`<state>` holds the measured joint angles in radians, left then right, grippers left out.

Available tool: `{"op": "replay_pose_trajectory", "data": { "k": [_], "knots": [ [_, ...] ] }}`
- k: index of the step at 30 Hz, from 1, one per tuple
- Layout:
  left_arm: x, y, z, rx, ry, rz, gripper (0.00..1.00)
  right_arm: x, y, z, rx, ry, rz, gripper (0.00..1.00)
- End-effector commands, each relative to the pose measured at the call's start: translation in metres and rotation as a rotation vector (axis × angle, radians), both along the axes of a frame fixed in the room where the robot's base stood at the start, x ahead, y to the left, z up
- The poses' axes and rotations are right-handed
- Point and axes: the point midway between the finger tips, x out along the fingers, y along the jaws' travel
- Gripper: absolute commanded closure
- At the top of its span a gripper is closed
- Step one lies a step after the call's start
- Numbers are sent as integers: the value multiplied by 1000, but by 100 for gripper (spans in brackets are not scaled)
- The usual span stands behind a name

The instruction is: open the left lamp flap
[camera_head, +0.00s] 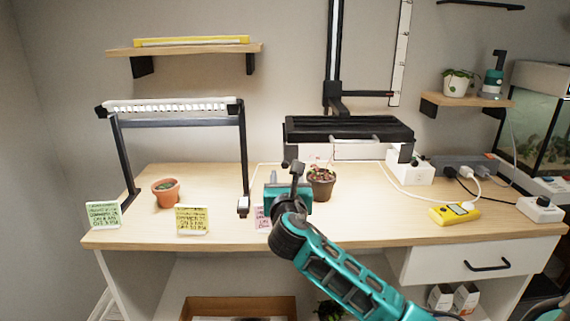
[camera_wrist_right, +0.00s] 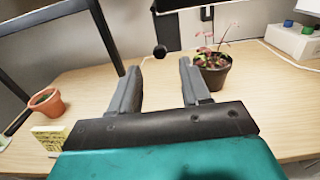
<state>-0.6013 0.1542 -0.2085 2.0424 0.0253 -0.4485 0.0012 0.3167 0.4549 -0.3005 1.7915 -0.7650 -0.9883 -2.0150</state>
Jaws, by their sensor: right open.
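A black lamp (camera_head: 348,129) hangs over the middle of the table on a wall rail. A small dark knob hangs below its left end; this round black knob (camera_wrist_right: 160,52) also shows in the right wrist view. I cannot clearly make out the flap's edges or how far it is open. My right gripper (camera_head: 285,174) is just below the lamp's left end. In the right wrist view its fingers (camera_wrist_right: 163,68) are apart with nothing between them, and the knob appears beyond the tips, apart from them. My left gripper is out of view.
A dark pot with a reddish plant (camera_head: 321,186) stands close to the right of my right gripper. A second lamp on a black frame (camera_head: 180,122) stands at left over a terracotta pot (camera_head: 166,193). A yellow meter (camera_head: 454,213) and cables lie at right.

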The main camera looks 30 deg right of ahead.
Motion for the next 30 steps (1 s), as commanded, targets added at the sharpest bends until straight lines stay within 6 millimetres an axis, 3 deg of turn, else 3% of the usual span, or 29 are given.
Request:
{"op": "replay_pose_trajectory", "data": {
  "k": [9,15,30],
  "knots": [
    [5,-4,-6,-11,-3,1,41,53,-33,-2,3,-2,-1,53],
    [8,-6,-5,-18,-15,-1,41,75,-46,-1,4,-3,0,53],
    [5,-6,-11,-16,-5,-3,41,87,-53,-1,4,-1,2,53]
  ]
}}
